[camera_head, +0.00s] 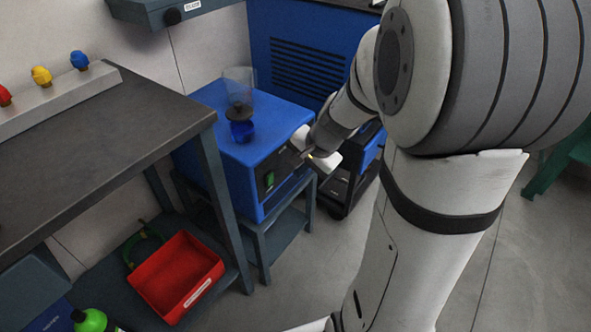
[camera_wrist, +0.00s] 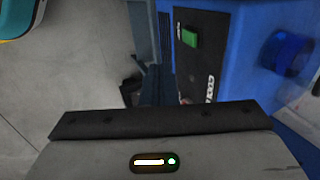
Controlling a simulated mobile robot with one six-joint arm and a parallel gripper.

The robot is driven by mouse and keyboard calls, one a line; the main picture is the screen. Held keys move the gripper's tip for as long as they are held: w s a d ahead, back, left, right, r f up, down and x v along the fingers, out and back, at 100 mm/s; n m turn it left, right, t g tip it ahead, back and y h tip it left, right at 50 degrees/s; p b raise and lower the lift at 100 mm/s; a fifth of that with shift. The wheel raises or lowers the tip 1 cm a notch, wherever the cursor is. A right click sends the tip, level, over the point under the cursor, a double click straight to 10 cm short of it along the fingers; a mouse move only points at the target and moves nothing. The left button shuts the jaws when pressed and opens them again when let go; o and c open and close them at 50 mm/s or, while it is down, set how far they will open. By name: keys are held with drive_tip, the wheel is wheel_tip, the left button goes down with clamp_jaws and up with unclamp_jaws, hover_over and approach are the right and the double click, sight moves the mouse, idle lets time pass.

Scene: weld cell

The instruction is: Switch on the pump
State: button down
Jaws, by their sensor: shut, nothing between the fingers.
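The pump (camera_head: 216,108) is a blue box on a grey stand, with a clear cup and a dark blue round part on top. Its front has a black panel with a green switch (camera_head: 269,180). In the wrist view the green switch (camera_wrist: 190,37) sits near the top of the black panel, above white lettering. Whether the switch is on or off I cannot tell. My gripper (camera_head: 310,157) is at the right part of the pump's front, to the right of the switch and apart from it. It is shut and empty; its fingertips are hard to make out. Contact with the panel is unclear.
A dark-topped workbench (camera_head: 110,120) stands at left, with red, yellow and blue knobs on a rail. A red bin (camera_head: 178,277) and a green bottle (camera_head: 92,320) are below. A large blue cabinet (camera_head: 300,50) stands behind the pump. Floor in front is clear.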

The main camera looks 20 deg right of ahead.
sight(271, 181)
drive_tip(key=w+a+f+b, duration=0.3)
drive_tip(key=w+a+f, duration=0.1)
drive_tip(key=w+f, duration=0.2)
drive_tip(key=shift+f, duration=0.35)
drive_tip(key=shift+a, duration=0.1)
drive_tip(key=shift+w+a+r, duration=0.15)
drive_tip(key=shift+r, duration=0.05)
drive_tip(key=shift+w+f, duration=0.1)
drive_tip(key=shift+a, duration=0.1)
